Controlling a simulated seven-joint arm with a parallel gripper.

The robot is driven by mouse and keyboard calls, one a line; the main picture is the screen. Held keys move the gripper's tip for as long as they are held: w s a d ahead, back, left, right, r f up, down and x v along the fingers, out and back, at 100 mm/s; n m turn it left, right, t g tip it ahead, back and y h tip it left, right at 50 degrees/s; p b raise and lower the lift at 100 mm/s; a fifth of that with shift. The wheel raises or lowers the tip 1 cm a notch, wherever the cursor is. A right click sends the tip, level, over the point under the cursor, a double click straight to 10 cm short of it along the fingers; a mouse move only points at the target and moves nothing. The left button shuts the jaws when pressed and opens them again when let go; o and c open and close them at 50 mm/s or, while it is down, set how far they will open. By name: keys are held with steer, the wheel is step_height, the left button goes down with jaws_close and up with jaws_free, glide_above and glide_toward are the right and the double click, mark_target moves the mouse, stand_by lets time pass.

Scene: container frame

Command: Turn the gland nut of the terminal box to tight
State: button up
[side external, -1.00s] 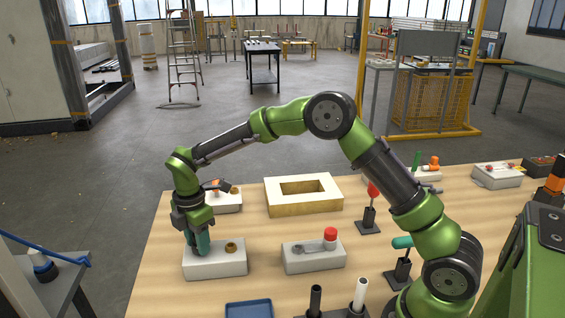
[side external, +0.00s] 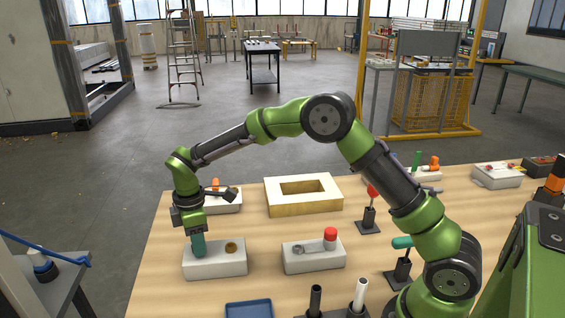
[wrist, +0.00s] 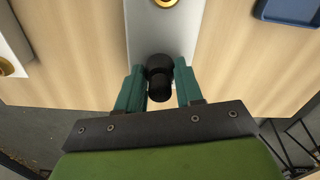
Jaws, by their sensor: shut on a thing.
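The terminal box (side external: 230,268) is a light grey block at the front left of the table, with a brass ring (side external: 231,247) on its top. In the wrist view, the box's grey top (wrist: 166,32) runs away from me, and the brass ring (wrist: 165,2) is cut by the top edge. A black gland nut (wrist: 159,66) stands at the near end of the box. My gripper (side external: 199,248) points down over the left end of the box. Its teal fingers (wrist: 159,88) are shut around the black nut, one on each side. The side view hides the nut behind the fingers.
A grey block with a red cap (side external: 315,257) stands to the right. A wooden frame (side external: 303,209) and another grey box (side external: 226,204) lie behind. A blue tray (side external: 249,309) is at the front edge. Upright tools (side external: 368,212) stand near my arm.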

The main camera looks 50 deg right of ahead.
steer(key=m, duration=0.5)
steer(key=shift+m, duration=0.3)
steer(key=m, duration=0.9)
steer(key=shift+m, duration=0.4)
steer(key=m, duration=0.4)
steer(key=shift+m, duration=0.3)
steer(key=o, duration=1)
steer(key=shift+o, duration=0.2)
step_height(320, 180, up, 17)
